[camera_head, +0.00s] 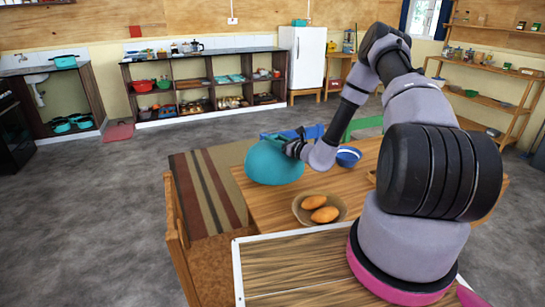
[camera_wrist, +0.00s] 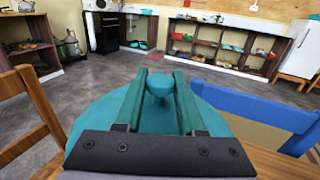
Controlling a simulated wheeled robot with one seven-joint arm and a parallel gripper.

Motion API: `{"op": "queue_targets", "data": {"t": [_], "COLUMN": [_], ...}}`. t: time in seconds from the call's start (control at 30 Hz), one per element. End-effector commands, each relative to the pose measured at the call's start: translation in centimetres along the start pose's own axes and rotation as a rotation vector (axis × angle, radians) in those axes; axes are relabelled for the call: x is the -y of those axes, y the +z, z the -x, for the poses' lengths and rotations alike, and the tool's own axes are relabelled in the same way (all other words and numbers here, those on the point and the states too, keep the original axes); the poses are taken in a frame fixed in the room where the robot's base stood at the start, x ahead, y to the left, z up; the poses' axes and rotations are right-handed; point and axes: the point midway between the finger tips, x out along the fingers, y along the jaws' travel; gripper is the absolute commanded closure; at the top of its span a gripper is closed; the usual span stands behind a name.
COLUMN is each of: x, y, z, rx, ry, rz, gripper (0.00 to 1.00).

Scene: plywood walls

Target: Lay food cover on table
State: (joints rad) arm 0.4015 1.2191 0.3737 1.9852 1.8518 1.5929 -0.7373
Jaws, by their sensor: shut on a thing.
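The teal dome-shaped food cover (camera_head: 272,164) is at the far left part of the wooden table (camera_head: 262,208), upright or nearly so. I cannot tell whether its rim touches the tabletop or hangs just above it. In the wrist view the cover (camera_wrist: 100,115) spreads out beneath my gripper (camera_wrist: 160,84), with its round knob (camera_wrist: 159,86) between the two fingertips. My gripper is shut on this knob. In the head view my gripper (camera_head: 299,147) is at the cover's upper right, and the knob is mostly hidden.
A brown bowl (camera_head: 300,216) holding two bread-like pieces (camera_head: 325,214) stands nearer on the table. A blue-and-white bowl (camera_head: 348,157) stands right of the cover. Blue (camera_wrist: 255,105) and green (camera_head: 364,124) chairs stand behind, a wooden chair (camera_head: 178,240) at left. Some front tabletop is bare.

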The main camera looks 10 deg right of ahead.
Motion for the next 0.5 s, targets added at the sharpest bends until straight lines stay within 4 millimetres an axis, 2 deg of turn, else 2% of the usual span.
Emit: {"op": "queue_targets", "data": {"t": [0.17,0.4,0.5], "x": [0.0,0.0,0.0], "y": [-1.5,-4.8,-5.1], "z": [0.0,0.0,0.0], "rx": [0.000,0.001,0.002], "ry": [-0.001,-0.001,0.000], "rz": [-0.002,-0.002,-0.001], "gripper": [1.00,1.00,1.00]}}
